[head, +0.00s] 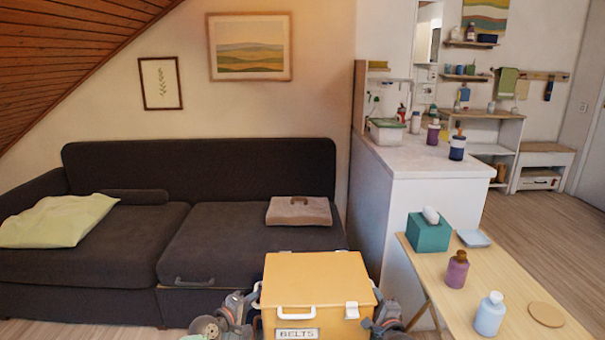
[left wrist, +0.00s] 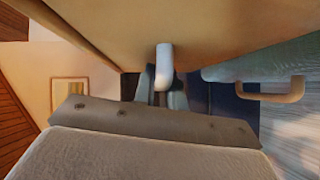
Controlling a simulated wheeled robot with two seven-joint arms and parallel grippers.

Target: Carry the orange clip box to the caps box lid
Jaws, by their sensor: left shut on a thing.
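The orange clip box (head: 318,285), with a BELTS label, white clips and a white side handle, is at the bottom centre of the head view, close in front of me. My left gripper (head: 237,308) is at its left side. In the left wrist view my left gripper (left wrist: 161,90) is shut on the white handle (left wrist: 164,62), under the orange wall of the clip box (left wrist: 190,25). My right gripper (head: 383,318) is at the box's right side; its fingers are too hidden to tell their state. I cannot identify the caps box lid in either view.
A dark sofa (head: 110,240) stands behind the box. A wooden table (head: 490,275) with a teal tissue box (head: 429,232) and bottles is at right. A white counter (head: 425,170) stands behind it. A blue-grey surface with a tan handle (left wrist: 285,92) shows in the left wrist view.

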